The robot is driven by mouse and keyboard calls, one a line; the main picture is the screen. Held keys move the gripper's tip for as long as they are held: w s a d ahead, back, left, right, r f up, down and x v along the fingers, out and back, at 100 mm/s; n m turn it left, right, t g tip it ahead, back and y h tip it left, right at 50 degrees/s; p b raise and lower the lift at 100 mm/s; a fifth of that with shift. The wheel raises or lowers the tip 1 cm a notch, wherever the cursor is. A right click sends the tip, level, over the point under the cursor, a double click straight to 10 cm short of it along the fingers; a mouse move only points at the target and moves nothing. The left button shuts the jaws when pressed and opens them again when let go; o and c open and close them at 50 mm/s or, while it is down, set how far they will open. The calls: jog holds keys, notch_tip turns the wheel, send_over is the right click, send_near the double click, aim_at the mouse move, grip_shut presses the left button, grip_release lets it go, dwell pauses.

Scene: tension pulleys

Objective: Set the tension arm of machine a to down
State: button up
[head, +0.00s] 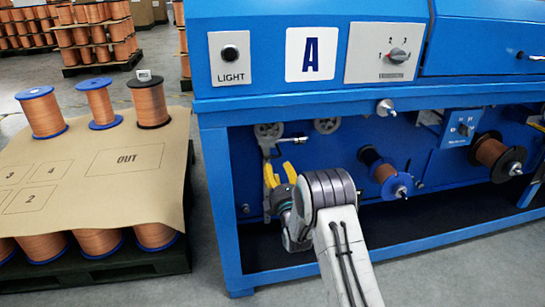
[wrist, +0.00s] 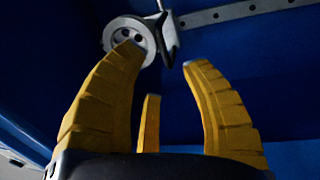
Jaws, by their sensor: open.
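Machine A (head: 350,65) is a blue machine with a white panel marked "A" (head: 311,53). Under its front edge, at the left, a grey pulley wheel (head: 267,130) and a small metal lever (head: 291,140) show. I cannot tell clearly which way the tension arm lies. My gripper (head: 279,170) is just below them, with its yellow fingers pointing up. In the wrist view my gripper (wrist: 163,57) is open and empty. A pulley wheel (wrist: 130,36) is beyond the left fingertip, partly hidden by it. A grey metal piece (wrist: 168,38) is beside the wheel, above the gap between the fingers.
A perforated metal bar (wrist: 235,13) runs right of the pulley. Spools (head: 387,175) and a small switch panel (head: 460,128) are to the right. The blue lower frame rail (head: 430,240) crosses below. A pallet stack with a brown sheet (head: 95,195) stands left.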

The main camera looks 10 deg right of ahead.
aim_at(273, 157)
jog(key=shift+w+r+b, duration=0.2)
jog(key=shift+w+b, duration=0.15)
jog(key=shift+w, duration=0.85)
jog(key=shift+w+r+b, duration=0.15)
jog(key=shift+w+b, duration=0.25)
jog(key=shift+w, duration=0.75)
jog(key=shift+w+r+b, duration=0.2)
jog(key=shift+w+b, duration=0.15)
jog(key=shift+w, duration=0.85)
grip_shut()
